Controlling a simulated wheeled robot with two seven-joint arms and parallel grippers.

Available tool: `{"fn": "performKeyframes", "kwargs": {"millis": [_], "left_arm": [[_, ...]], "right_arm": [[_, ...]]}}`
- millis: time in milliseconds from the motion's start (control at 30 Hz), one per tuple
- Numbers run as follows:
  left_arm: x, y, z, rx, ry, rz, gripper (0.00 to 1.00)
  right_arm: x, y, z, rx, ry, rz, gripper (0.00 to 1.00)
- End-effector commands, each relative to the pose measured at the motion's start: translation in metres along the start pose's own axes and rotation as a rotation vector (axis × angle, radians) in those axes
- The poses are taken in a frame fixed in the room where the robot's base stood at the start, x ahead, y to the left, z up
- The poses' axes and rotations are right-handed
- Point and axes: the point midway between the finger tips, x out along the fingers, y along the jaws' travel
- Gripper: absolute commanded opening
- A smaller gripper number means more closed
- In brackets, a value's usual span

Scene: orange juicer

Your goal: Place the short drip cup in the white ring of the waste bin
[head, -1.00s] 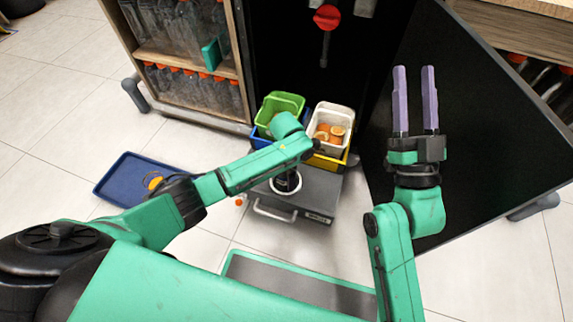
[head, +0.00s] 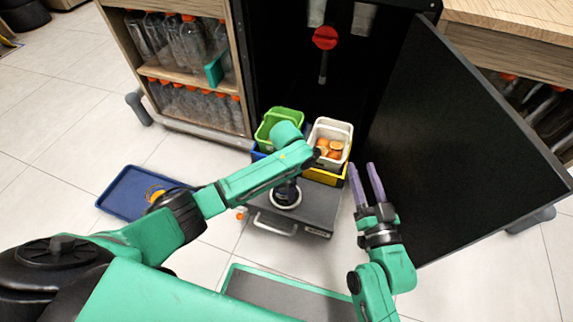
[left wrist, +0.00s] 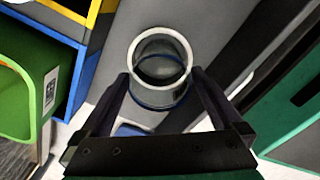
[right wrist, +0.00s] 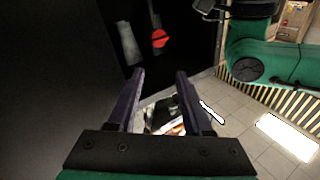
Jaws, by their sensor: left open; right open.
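The waste bin is a low grey box with a handle (head: 277,225) on the floor in front of the dark cabinet. Its white ring (head: 290,204) shows on top, beneath my left gripper; a white ring also shows in the left wrist view (left wrist: 160,33). There, a see-through grey cup with a dark blue rim (left wrist: 160,105) overlaps the ring. I cannot tell whether it is fully seated. My left gripper (left wrist: 160,78) is open, its fingers on either side of the cup. My right gripper (head: 363,167) is open and empty, right of the bin, near the open door.
Behind the bin stand a green bin (head: 284,113) and a white bin with cut oranges (head: 340,128), in blue and yellow holders. A blue tray (head: 124,196) lies on the floor left. The open black door (head: 450,150) bounds the right side.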

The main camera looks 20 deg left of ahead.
Motion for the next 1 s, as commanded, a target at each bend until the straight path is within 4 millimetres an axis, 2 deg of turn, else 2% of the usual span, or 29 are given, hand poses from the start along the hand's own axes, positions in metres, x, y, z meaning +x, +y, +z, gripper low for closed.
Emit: {"fn": "performKeyframes", "kwargs": {"millis": [367, 833, 900, 1000], "left_arm": [[-0.014, 0.000, 0.000, 0.000, -0.001, 0.000, 1.00], [-0.030, 0.000, 0.000, 0.000, 0.000, -0.001, 1.00], [-0.054, 0.000, 0.001, -0.001, -0.004, 0.000, 1.00], [-0.074, 0.000, 0.001, -0.001, -0.002, 0.000, 1.00]], "right_arm": [[-0.039, -0.002, 0.068, 0.062, -0.211, 0.029, 0.50], [-0.107, -0.014, 0.142, 0.140, -0.473, 0.058, 0.50], [-0.117, -0.020, 0.135, 0.141, -0.523, 0.056, 0.50], [-0.112, -0.022, 0.118, 0.134, -0.534, 0.049, 0.50]]}}
